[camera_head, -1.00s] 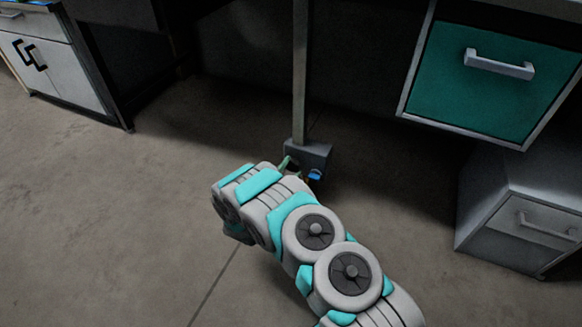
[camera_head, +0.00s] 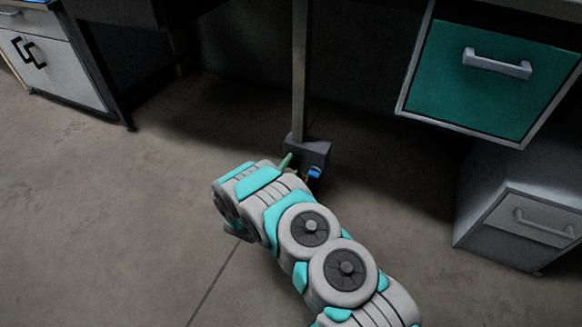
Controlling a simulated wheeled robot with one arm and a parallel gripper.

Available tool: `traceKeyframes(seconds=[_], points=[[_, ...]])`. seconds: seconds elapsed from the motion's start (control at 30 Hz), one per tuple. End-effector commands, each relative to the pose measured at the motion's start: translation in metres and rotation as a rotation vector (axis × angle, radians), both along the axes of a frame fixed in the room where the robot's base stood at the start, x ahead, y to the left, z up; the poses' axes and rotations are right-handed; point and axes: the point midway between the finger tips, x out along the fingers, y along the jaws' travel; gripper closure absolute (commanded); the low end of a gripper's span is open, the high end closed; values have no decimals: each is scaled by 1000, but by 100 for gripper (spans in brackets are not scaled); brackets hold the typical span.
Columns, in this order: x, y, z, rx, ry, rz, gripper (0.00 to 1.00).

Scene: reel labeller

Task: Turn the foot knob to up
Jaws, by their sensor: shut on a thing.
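A grey foot block (camera_head: 311,152) stands on the floor at the bottom of an upright post (camera_head: 300,75). My gripper (camera_head: 301,167) is at the near face of this block, mostly hidden behind my own wrist. A green piece shows on its left and a small blue piece on its right, both close against the block. My gripper is shut on the foot knob there. The knob itself is hidden or too small to make out, so its pointing direction cannot be read.
A teal drawer (camera_head: 485,80) with a grey handle hangs at upper right. A grey cabinet (camera_head: 520,215) stands on the floor below it. A white cabinet (camera_head: 55,70) with black handles is at far left. Open floor (camera_head: 110,220) lies left of my arm.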

Motion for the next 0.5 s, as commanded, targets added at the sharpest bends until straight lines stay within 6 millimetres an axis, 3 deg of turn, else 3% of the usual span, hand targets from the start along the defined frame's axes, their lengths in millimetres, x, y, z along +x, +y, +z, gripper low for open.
traceKeyframes(seconds=[0.07, 0.1, 0.33, 0.5], points=[[0, 0, 1, 0, -2, 0, 87], [0, 0, 1, 0, -2, 0, 27], [0, 0, 0, 0, -1, 0, 1], [0, 0, 0, -1, 0, -1, 1]])
